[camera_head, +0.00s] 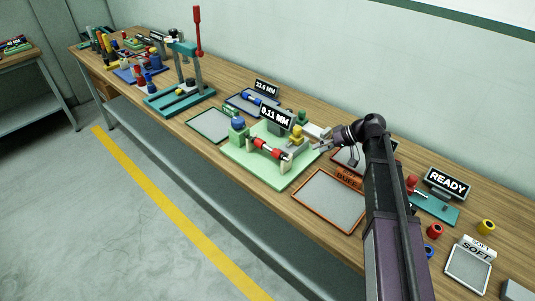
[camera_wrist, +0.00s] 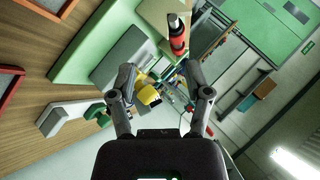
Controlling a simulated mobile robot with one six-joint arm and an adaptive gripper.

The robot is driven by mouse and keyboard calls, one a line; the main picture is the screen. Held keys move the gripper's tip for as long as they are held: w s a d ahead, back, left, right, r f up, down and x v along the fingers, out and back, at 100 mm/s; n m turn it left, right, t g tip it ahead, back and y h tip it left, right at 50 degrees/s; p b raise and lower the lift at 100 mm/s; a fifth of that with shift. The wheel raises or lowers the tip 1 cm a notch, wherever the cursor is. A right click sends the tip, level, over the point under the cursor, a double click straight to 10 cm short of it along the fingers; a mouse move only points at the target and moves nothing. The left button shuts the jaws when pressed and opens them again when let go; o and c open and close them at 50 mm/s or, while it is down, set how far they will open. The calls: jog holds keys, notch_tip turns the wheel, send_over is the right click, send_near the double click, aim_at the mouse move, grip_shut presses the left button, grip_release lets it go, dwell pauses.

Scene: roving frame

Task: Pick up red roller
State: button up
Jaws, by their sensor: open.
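The red roller (camera_head: 267,148) lies level across the fixture on the light green base plate (camera_head: 246,166), with a dark shaft and pale end. It also shows in the wrist view (camera_wrist: 177,36) at the top, beyond my fingertips. My gripper (camera_head: 326,142) is open and empty to the right of the fixture, above the bench. In the wrist view its two fingers (camera_wrist: 161,77) are spread, with the roller ahead of and apart from them. A yellow knob (camera_head: 296,132) stands on the fixture between the roller and my gripper, and shows between the fingers in the wrist view.
A display reading 0.11 MM (camera_head: 276,117) stands behind the roller. An orange-rimmed tray (camera_head: 330,201) lies in front of my gripper, and a green-rimmed tray (camera_head: 209,125) left of the fixture. A teal press (camera_head: 180,98) stands farther left. A READY sign (camera_head: 447,184) is at right.

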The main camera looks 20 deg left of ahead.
jog(key=w+a, duration=0.1)
jog(key=a+r+n+y, duration=0.1)
jog(key=a, duration=0.1)
jog(key=shift+w+r, duration=0.1)
jog(key=shift+w, duration=0.25)
jog(key=shift+g, duration=0.3)
jog(key=b+x, duration=0.4)
jog(key=x, duration=0.3)
jog(key=shift+b+x, duration=0.4)
jog(key=shift+x, duration=0.35)
jog(key=shift+a, duration=0.1)
